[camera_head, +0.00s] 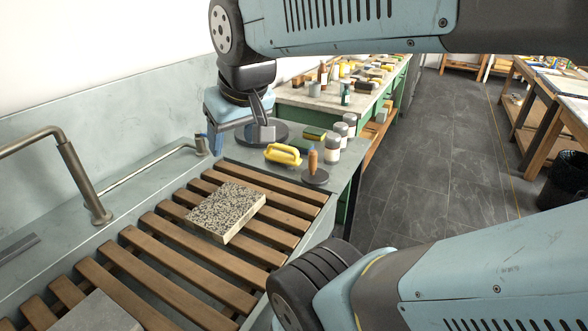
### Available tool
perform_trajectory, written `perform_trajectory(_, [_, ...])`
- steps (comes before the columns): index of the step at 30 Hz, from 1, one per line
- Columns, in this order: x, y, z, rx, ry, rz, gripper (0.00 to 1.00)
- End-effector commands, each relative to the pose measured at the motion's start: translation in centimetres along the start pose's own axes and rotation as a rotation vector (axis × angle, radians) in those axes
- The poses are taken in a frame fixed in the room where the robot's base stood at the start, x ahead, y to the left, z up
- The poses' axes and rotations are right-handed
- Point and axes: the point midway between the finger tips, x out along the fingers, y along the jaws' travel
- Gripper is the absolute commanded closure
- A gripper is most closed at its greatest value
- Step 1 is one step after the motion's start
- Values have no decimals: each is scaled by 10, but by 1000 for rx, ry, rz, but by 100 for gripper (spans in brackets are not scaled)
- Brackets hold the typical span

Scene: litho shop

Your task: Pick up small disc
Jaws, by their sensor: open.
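A small dark disc (316,177) with an upright wooden handle lies flat on the grey ledge past the slats, near its right edge. A larger dark disc (277,136) with a grey upright piece lies farther back on the same ledge. My gripper (243,115) points down at the back left of the ledge, in front of or beside the larger disc's upright piece. It is open; its fingertips are hard to make out, and I cannot tell whether it touches the larger disc. It is apart from the small disc, to its upper left.
A speckled stone slab (226,209) lies on the wooden slats (180,268). A metal pipe (82,180) rises at left. A cluttered bench (320,103) stands behind.

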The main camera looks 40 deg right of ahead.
Motion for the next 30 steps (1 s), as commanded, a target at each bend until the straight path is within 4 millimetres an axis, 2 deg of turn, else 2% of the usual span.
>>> perform_trajectory(1, [3, 3, -4, 7, -7, 16, 37])
perform_trajectory(3, [7, 21, -10, 19, -14, 42, 37])
perform_trajectory(11, [32, 45, -39, 56, -60, 142, 37])
perform_trajectory(18, [60, 75, -62, 92, -109, 205, 37])
perform_trajectory(30, [114, 134, -77, 151, -188, 268, 37])
